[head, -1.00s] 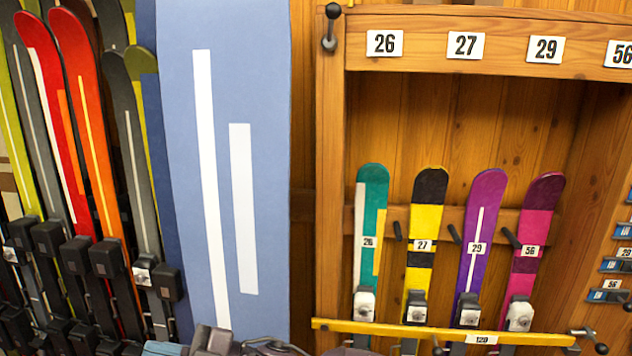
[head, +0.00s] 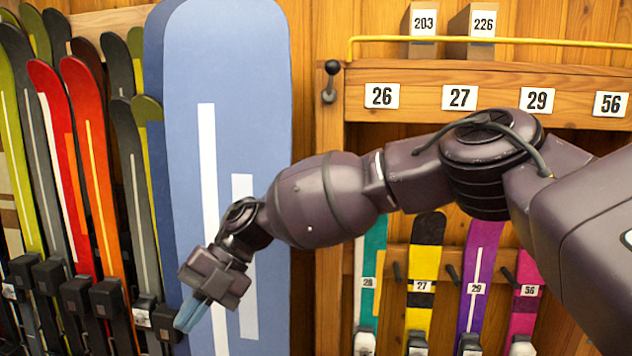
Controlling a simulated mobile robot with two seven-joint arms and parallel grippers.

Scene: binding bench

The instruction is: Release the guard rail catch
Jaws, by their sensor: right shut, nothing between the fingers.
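A yellow rail (head: 480,40) runs along the top of the wooden cabinet. A small lever with a dark ball knob (head: 331,82) hangs on the cabinet's upper left post; I cannot tell whether it is the guard rail catch. The lower yellow bar seen earlier across the ski fronts is out of view now. My right gripper (head: 189,316) is shut and empty, pointing down in front of the big blue board (head: 180,60), well left of and below the lever. My left gripper is not in view.
Several skis stand in a rack at the left, including a red ski (head: 62,150). Several short skis, including a yellow and black ski (head: 424,270), stand in the cabinet, partly behind my right arm. Two numbered boxes (head: 468,28) sit on top.

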